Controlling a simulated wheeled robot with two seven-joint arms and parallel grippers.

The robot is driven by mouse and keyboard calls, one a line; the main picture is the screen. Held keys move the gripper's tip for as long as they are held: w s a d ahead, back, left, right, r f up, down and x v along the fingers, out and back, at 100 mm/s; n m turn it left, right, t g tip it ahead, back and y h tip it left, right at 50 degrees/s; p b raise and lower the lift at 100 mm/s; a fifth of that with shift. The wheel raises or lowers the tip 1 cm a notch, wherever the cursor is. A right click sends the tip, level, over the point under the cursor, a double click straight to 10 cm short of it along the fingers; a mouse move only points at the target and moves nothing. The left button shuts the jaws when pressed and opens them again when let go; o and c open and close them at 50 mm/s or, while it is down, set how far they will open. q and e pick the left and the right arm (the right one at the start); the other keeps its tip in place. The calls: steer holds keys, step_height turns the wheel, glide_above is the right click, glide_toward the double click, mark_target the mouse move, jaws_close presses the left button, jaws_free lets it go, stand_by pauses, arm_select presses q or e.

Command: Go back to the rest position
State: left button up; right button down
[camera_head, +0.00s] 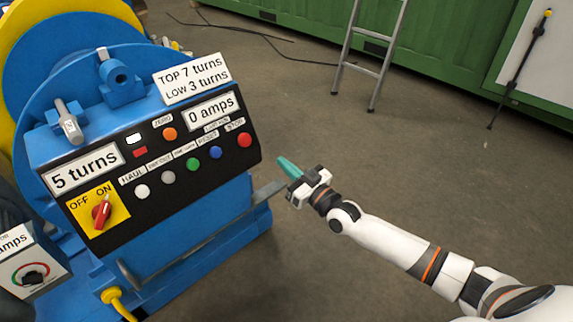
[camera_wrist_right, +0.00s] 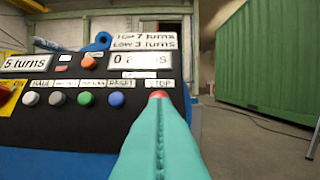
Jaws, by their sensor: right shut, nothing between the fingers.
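My right gripper (camera_head: 289,168) has teal fingers pressed together, with nothing between them. It is in front of the blue machine's right side, apart from the panel in the head view. In the right wrist view its shut fingers (camera_wrist_right: 160,140) point at the panel and overlap the red STOP button (camera_wrist_right: 159,94), partly covering it. The red switch (camera_head: 101,212) sits on a yellow plate marked OFF and ON. My left gripper is not in view.
A grey bar (camera_head: 269,190) juts from the machine's right side, close to my right gripper. A grey control box (camera_head: 30,262) stands at the lower left. A ladder (camera_head: 375,55) leans by the green container (camera_head: 440,45). The floor right of the machine is mostly clear.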

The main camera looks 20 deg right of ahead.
stand_by(0.3)
